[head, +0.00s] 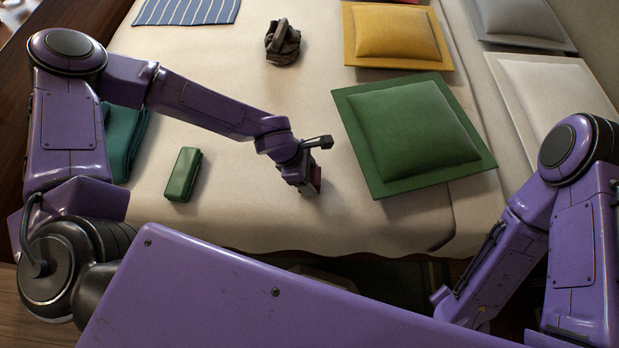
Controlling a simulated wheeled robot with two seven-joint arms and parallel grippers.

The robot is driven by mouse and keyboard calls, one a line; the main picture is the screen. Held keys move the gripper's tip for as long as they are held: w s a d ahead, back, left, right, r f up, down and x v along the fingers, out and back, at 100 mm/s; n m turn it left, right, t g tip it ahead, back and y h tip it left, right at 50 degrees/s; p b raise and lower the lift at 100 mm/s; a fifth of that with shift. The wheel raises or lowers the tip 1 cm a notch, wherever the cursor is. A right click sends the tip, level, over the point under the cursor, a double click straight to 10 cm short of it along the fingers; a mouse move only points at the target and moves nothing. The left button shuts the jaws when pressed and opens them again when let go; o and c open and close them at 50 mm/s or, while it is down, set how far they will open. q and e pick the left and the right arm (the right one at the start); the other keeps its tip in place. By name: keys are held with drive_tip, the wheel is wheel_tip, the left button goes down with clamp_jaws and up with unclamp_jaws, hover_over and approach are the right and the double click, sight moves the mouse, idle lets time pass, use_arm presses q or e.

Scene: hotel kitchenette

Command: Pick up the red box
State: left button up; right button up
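My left gripper (309,181) is over the cream bed cover, near the front middle of the bed, pointing down. A small dark red piece, which looks like part of the red box (317,179), shows right at its fingertips. The rest of the box is hidden by the gripper. I cannot tell whether the fingers are closed on the box or only around or beside it, nor whether it is lifted. My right arm is at the lower right; its gripper is not visible.
On the bed (250,215) lie a green case (184,174) to the left, a teal folded cloth (122,140), a dark bag (283,45), a striped cloth (187,10), and green (415,125) and yellow (397,33) cushions to the right. Bare cover surrounds the gripper.

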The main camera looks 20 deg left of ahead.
use_arm(q)
drive_tip(key=c, duration=0.4)
drive_tip(key=shift+o, duration=0.2)
